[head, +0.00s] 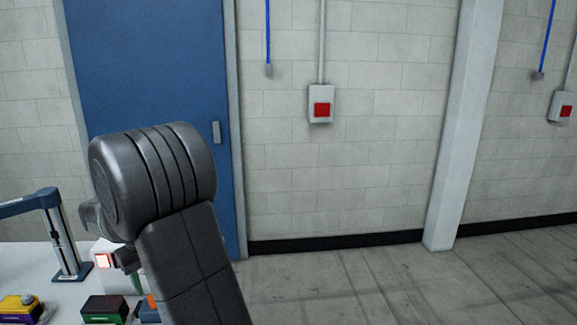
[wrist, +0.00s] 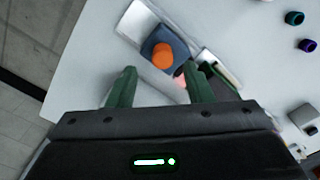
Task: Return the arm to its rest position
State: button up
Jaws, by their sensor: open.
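My arm's dark grey links (head: 160,185) rise in front of the work table in the head view and hide most of my gripper. In the wrist view my gripper (wrist: 158,86) shows its two green fingers spread apart, with nothing held between them. Just beyond the fingertips is a blue block with an orange knob (wrist: 162,56). The same block shows partly behind my arm in the head view (head: 149,314). I cannot tell how high the fingers are above the table.
The white table (wrist: 95,60) ends at the left in the wrist view, with floor beyond. Floor right of my arm is clear.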

notch_tip(320, 180, down, 5)
jog(key=shift+r, duration=0.2)
jog(key=shift+s+a+f, duration=0.1)
jog(key=shift+a+f, duration=0.05)
jog(key=shift+a, duration=0.7)
